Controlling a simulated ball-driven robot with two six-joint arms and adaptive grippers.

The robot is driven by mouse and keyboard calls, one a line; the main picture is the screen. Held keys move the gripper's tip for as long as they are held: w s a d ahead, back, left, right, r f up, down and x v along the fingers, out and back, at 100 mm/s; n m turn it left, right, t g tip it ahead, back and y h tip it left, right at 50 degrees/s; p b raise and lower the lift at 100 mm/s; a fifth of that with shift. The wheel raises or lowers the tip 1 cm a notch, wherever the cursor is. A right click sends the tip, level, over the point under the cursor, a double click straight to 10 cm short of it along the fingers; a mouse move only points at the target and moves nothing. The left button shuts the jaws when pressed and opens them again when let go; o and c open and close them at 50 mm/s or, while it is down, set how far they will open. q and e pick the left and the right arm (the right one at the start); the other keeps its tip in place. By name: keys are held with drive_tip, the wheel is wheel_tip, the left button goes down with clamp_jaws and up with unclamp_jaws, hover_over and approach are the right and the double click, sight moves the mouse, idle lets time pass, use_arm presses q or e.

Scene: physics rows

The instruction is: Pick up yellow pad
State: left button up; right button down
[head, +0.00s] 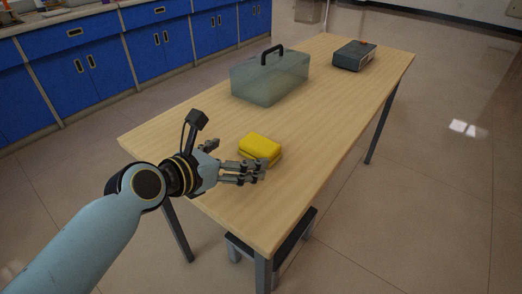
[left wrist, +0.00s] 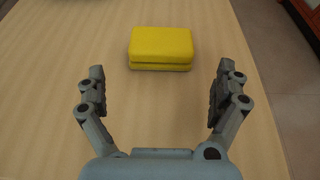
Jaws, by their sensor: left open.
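The yellow pad (head: 260,147) lies flat on the wooden table in the head view, near its front end. In the left wrist view the yellow pad (left wrist: 160,46) is a thick block with a seam along its side, centred beyond the fingertips. My left gripper (head: 238,162) is beside the pad in the head view. In the left wrist view the left gripper (left wrist: 156,82) is open and empty, with its fingers spread wider than the pad. The pad is not between the fingers. My right gripper is not in view.
A translucent toolbox (head: 270,78) with a dark handle stands further back on the table (head: 330,120). A dark grey box (head: 353,56) sits at the far end. A dark stool (head: 290,240) is under the near end. Blue cabinets (head: 70,75) line the left.

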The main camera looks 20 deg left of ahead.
sight(252, 150)
use_arm(q)
drive_tip(key=shift+x, duration=0.85)
drive_tip(key=b+x, duration=0.2)
drive_tip(key=x, duration=0.2)
drive_tip(key=shift+w+d+f, duration=0.2)
drive_tip(key=shift+w, duration=0.1)
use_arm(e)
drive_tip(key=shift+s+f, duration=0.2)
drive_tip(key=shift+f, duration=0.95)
use_arm(q)
drive_tip(key=shift+r, duration=0.1)
drive_tip(key=c, duration=1.1)
drive_tip(key=shift+o, duration=0.2)
wheel_tip(252, 150, up, 9)
drive_tip(key=p, duration=0.4)
drive_tip(key=shift+r+p, duration=0.3)
drive_tip(key=shift+r, duration=0.2)
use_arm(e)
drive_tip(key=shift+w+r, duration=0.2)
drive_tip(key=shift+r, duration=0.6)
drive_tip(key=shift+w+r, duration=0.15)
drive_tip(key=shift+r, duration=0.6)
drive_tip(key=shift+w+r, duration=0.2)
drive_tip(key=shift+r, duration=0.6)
